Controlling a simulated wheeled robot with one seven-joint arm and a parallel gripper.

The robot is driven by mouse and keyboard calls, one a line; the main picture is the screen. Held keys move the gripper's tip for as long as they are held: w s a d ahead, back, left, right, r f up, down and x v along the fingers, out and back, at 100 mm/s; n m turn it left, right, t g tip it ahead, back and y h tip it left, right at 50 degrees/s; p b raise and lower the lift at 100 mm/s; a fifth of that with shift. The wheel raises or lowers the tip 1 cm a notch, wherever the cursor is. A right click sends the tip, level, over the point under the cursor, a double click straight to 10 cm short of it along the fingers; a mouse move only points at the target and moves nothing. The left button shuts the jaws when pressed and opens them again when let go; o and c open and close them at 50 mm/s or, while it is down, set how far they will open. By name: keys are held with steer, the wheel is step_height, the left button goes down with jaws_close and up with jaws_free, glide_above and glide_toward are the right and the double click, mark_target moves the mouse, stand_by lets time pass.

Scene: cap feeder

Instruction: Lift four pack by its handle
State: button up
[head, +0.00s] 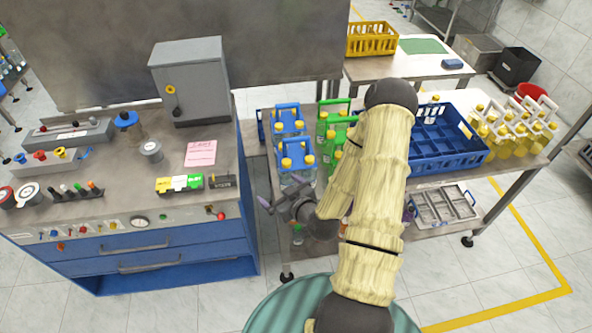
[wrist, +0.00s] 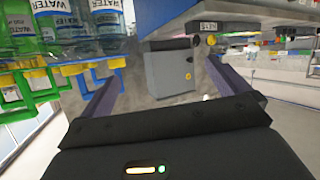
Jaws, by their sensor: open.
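Four packs with blue handles (head: 289,112) hold clear bottles with yellow caps. They stand on the left part of the bench, and their water bottles (wrist: 97,20) show upside down in the wrist view. Packs with green handles (head: 334,109) stand just right of them, partly hidden by my arm. Packs with white handles (head: 515,113) hold yellow bottles at the bench's right end. My gripper (head: 268,194) is open and empty, low in front of the blue-handled packs. In the wrist view, nothing lies between its fingers (wrist: 163,72), and the blue handle (wrist: 88,68) is beside the left finger.
A blue crate (head: 470,160) sits on the bench right of my arm. A metal tray (head: 443,205) lies on the lower shelf. The control console (head: 140,208), with a grey box (head: 190,85), stands close left of my gripper. Clear floor lies in front.

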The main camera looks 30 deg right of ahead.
mark_target(303, 166)
steer(key=s+d+r+m+t+h, duration=0.2)
steer(key=s+d+m+t+h, duration=0.1)
steer(key=d+m+h, duration=0.3)
steer(key=shift+d+r+t+h+p, duration=0.35)
steer(key=shift+d+t+h+p, duration=0.1)
steer(key=shift+d+h, duration=0.15)
steer(key=b+x, duration=0.2)
steer(key=b, duration=0.1)
steer(key=b+x, duration=0.2)
steer(key=b, duration=0.1)
steer(key=b+x, duration=0.2)
steer(key=b, duration=0.1)
steer(key=shift+w+f, duration=0.1)
steer(key=shift+f, duration=0.2)
steer(key=shift+w+d+b, duration=0.15)
steer(key=shift+b, duration=0.65)
steer(key=b, duration=0.3)
steer(key=shift+w+b, duration=0.25)
steer(key=shift+b, duration=0.15)
